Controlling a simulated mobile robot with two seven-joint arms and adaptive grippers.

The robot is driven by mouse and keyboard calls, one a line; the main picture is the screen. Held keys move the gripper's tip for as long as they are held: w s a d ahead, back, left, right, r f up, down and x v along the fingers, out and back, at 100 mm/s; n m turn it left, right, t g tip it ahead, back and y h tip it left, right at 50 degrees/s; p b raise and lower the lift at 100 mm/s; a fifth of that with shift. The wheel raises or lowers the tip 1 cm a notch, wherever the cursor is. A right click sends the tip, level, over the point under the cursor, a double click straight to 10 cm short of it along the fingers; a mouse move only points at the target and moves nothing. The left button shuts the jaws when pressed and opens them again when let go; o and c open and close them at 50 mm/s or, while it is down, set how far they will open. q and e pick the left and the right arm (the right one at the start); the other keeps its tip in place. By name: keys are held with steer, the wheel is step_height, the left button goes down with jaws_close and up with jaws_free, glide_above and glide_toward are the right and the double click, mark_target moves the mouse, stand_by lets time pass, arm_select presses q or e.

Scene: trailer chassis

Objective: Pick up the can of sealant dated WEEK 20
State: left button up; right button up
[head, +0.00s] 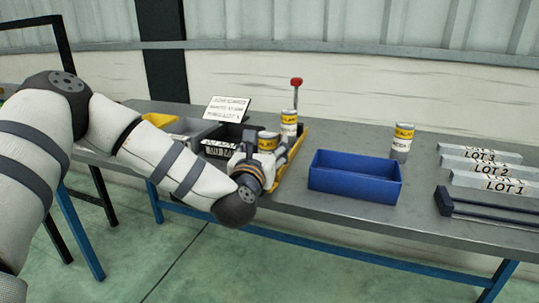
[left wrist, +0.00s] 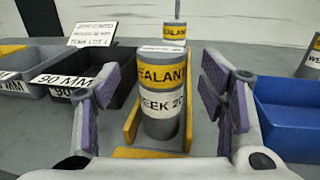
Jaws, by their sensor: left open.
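The can of sealant reading WEEK 20 (left wrist: 160,103) is grey with a yellow and white label and stands upright in a yellow-edged rack. It also shows in the head view (head: 268,141), partly hidden low down by my left gripper (head: 262,168). In the left wrist view my left gripper (left wrist: 166,85) is open, with one purple-padded finger on each side of the can. No contact shows, and I cannot tell how deep the can sits between them. A second sealant can (head: 289,122) stands behind it in the rack; its week is unreadable. My right gripper is not in view.
A blue bin (head: 355,186) stands right of the rack, with a third can (head: 402,142) behind it. Black and grey bins and a sign (head: 228,108) are at left. A red-topped post (head: 296,84) rises behind the rack. LOT blocks (head: 490,180) lie far right.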

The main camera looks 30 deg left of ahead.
arm_select(q)
steer(key=x, duration=0.4)
steer(key=shift+d+f, duration=0.15)
steer(key=shift+f, duration=0.15)
steer(key=c, duration=1.5)
